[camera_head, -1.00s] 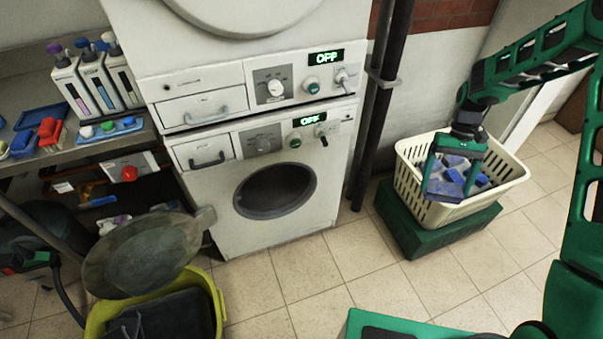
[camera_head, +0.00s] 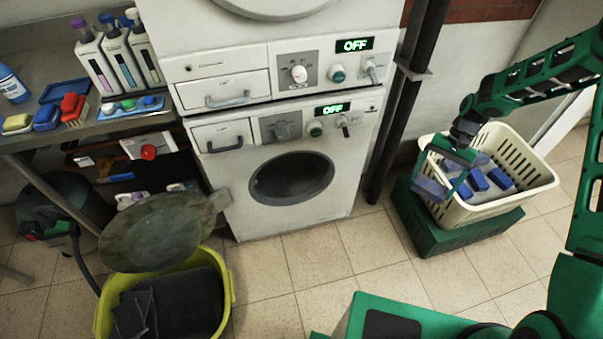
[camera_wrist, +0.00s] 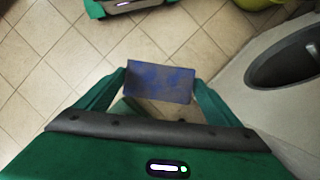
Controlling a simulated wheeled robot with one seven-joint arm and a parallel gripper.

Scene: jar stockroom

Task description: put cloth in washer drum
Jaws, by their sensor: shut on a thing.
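My gripper (camera_head: 449,172) is shut on a blue cloth (camera_head: 429,189), at the left side of the cream laundry basket (camera_head: 538,184). In the wrist view the cloth (camera_wrist: 160,82) spans between the fingers as a flat, mottled blue piece. More blue and whitish cloths (camera_head: 480,180) lie in the basket. The lower washer (camera_head: 240,205) stands to the left, with its round drum opening (camera_head: 290,178) uncovered. Its round door (camera_head: 160,230) appears swung open to the left. The drum's inside is dark. The drum opening (camera_wrist: 283,58) also shows in the wrist view, at the right.
The basket stands on a green box (camera_head: 440,238). Dark pipes (camera_head: 405,110) rise between washer and basket. A yellow tub (camera_head: 228,285) with dark contents stands below the door. A shelf with bottles (camera_head: 118,52) is at left. Tiled floor before the washer is clear.

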